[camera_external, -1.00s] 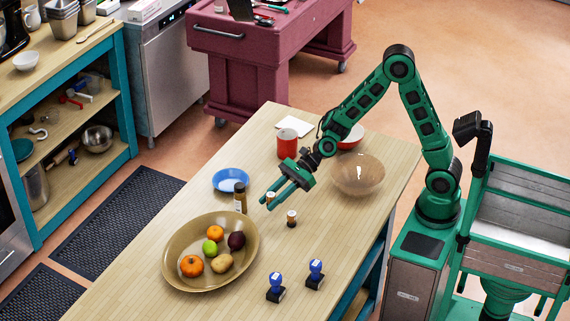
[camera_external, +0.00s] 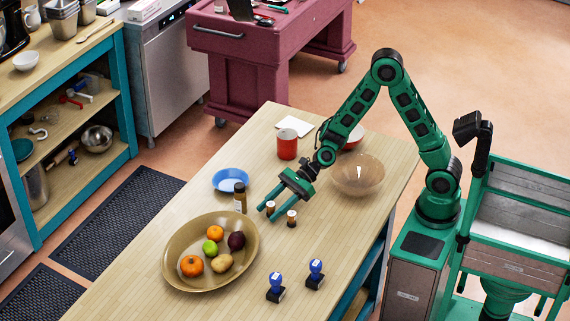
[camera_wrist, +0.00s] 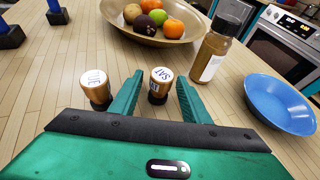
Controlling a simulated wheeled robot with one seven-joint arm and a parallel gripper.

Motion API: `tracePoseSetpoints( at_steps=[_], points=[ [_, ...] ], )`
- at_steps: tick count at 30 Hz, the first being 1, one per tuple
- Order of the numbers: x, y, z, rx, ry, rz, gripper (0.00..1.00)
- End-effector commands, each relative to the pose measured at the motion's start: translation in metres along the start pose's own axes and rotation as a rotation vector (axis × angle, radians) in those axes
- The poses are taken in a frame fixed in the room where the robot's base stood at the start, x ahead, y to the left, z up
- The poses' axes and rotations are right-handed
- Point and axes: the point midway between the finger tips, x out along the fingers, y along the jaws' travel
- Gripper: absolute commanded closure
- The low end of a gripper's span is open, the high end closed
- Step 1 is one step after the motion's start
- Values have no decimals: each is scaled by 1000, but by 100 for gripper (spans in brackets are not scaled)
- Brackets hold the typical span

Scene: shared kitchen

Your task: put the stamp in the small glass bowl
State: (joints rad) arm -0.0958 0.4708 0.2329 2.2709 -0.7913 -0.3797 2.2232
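Two small stamps with round wooden-coloured tops stand upright on the table. One, marked SAT (camera_wrist: 161,76), stands between my fingertips; it also shows in the external view (camera_external: 270,208). The other, marked TUE (camera_wrist: 95,82), stands just outside my left finger in the wrist view; it also shows in the external view (camera_external: 291,219). Two blue-handled stamps (camera_external: 276,284) (camera_external: 316,270) stand nearer the front of the table. My gripper (camera_external: 274,212) is open around the SAT stamp; firm contact does not show. A see-through brownish glass bowl (camera_external: 359,178) stands behind my gripper to the right.
A brown bottle (camera_external: 240,199) and a blue bowl (camera_external: 229,180) are close to my gripper. A large oval fruit bowl (camera_external: 174,275) lies to the left. Table between fruit bowl and blue-handled stamps is clear.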

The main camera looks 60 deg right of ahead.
Motion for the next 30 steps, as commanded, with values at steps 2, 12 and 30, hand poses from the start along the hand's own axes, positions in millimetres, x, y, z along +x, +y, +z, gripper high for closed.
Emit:
tracePoseSetpoints(
  at_steps=[2, 12, 30],
  points=[
    [0, 0, 0, 0, 0, 0, 57],
    [-26, -1, 2, 2, 0, -4, 57],
    [-76, 0, 2, 1, 0, 1, 54]
  ],
)
